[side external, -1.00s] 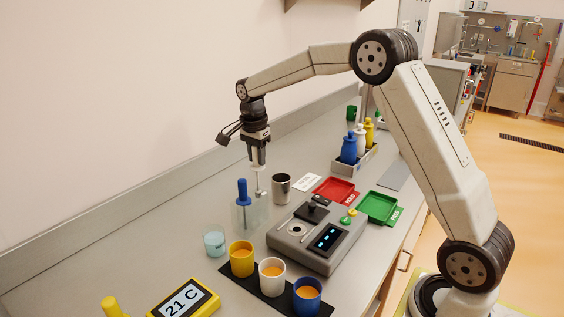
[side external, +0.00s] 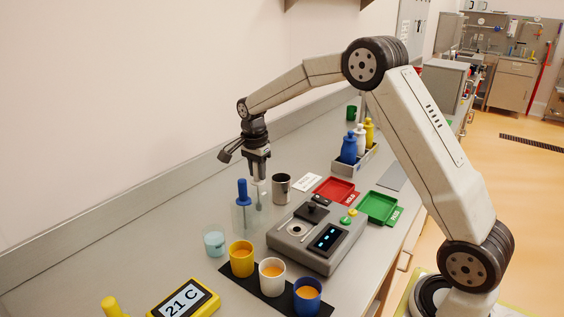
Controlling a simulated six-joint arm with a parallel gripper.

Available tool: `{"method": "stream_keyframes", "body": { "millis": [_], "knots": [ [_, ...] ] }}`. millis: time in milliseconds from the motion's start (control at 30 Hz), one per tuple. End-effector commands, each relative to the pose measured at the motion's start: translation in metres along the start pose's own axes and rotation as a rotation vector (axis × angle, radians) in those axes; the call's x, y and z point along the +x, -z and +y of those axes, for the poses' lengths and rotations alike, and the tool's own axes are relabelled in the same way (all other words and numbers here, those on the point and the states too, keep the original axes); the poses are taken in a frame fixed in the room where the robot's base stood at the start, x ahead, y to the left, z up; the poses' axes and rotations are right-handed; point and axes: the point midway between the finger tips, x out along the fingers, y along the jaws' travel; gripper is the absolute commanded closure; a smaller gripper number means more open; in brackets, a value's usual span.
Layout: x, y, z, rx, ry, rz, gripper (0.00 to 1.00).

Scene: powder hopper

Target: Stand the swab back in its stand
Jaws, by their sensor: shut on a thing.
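My gripper (side external: 257,172) points down above the clear stand and is shut on the swab. The swab (side external: 259,195) hangs roughly upright below the fingers, with a pale upper part and a thin lower shaft. The clear see-through stand (side external: 247,222) is on the bench, with a blue-handled tool (side external: 242,190) upright at its left. The swab's lower end overlaps the stand's right side in the picture. I cannot tell whether it is inside the stand or behind it, or whether it touches the bottom.
A metal cup (side external: 281,187) stands close right of the swab. A pale blue beaker (side external: 214,241) and yellow (side external: 241,260), white (side external: 271,276) and blue (side external: 307,296) cups are nearer. A grey device (side external: 318,238) sits right. The bench along the wall is clear at left.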

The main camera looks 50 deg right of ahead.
Motion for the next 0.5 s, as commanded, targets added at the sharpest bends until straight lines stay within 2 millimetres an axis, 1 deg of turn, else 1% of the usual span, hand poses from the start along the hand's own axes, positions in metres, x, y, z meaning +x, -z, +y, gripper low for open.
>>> {"method": "stream_keyframes", "body": {
  "millis": [500],
  "knots": [
    [0.012,-0.001,0.0,0.0,-0.002,0.0,1.0]
  ]
}}
